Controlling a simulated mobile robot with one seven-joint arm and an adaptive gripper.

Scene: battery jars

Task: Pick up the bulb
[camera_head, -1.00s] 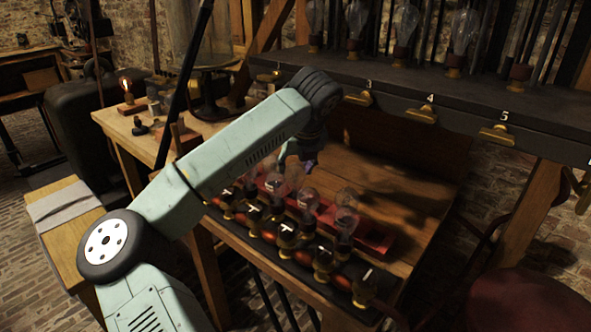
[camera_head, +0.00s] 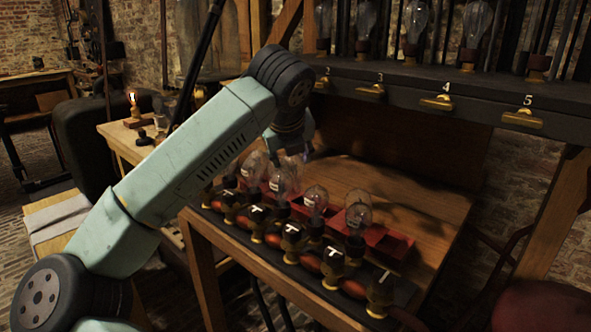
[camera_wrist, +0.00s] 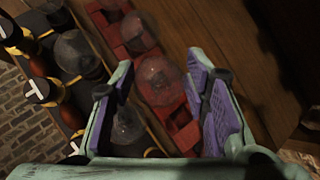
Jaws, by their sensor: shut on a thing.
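A clear glass bulb (camera_wrist: 160,80) is between the purple-padded fingers of my gripper (camera_wrist: 165,98) in the wrist view, above a red rack (camera_wrist: 181,131). My gripper is shut on it. In the head view my gripper (camera_head: 297,155) is low over the bench, and the bulb (camera_head: 286,180) shows just below it, partly blurred. Whether its base is clear of the rack cannot be told. Other clear bulbs stand close by: one at the left (camera_head: 253,166), one to the right (camera_head: 316,199) and one farther right (camera_head: 358,213).
A row of black and brass switches marked T (camera_head: 292,235) lines the bench front. The wooden bench top (camera_head: 415,195) is bare behind the rack. A dark shelf (camera_head: 455,95) with numbered brass handles and more bulbs stands above the bench. A lit lamp (camera_head: 133,103) is at left.

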